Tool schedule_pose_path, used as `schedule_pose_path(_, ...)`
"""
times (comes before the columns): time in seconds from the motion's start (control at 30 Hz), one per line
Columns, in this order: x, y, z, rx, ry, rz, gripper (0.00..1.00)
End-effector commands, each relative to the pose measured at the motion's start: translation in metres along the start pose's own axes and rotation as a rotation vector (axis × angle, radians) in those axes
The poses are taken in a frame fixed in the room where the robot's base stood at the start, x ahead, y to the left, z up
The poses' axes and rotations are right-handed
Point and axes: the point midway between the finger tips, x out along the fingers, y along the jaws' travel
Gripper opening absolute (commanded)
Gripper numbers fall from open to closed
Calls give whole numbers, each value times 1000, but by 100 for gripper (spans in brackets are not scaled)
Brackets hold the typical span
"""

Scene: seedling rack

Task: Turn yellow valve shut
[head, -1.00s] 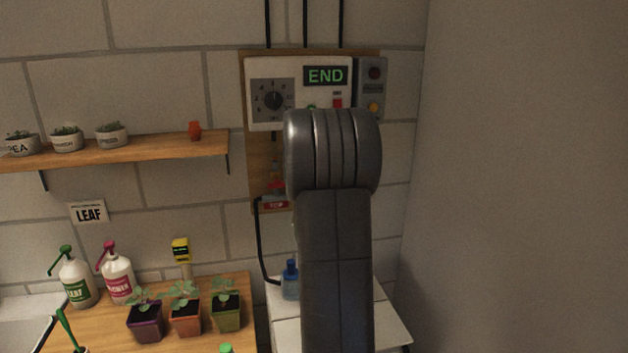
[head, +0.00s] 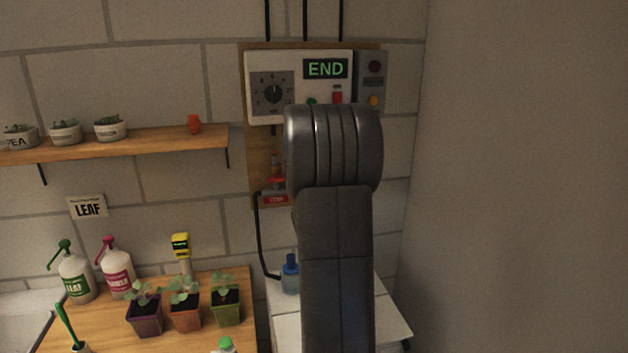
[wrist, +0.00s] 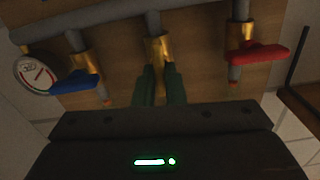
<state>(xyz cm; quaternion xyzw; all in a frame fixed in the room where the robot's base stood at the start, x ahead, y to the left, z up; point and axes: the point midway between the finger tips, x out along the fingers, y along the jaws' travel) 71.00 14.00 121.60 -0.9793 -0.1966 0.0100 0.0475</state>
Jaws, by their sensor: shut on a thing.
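In the wrist view three valves hang from a grey pipe (wrist: 120,25). The left one has a blue handle (wrist: 75,84), the right one a red handle (wrist: 257,53). The middle valve has a brass body (wrist: 158,48); my gripper (wrist: 160,74) is at it, with its two dark green fingers close together, one on each side just below the brass. The yellow handle is not clearly visible; the fingers hide what they hold. In the head view my arm covers the gripper and the middle valve; only the red valve (head: 276,183) shows beside it.
A round gauge (wrist: 36,74) is left of the blue handle. In the head view a control box (head: 300,88) reading END is above my arm. A blue bottle (head: 290,276) stands on a white surface below. Potted seedlings (head: 185,310) stand on the wooden bench to the left.

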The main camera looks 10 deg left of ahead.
Motion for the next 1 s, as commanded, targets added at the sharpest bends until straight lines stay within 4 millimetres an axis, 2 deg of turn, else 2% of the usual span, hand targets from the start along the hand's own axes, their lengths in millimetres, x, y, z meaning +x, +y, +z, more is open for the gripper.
schedule_pose_path(1.0,0,5,2,923,1,0,0)
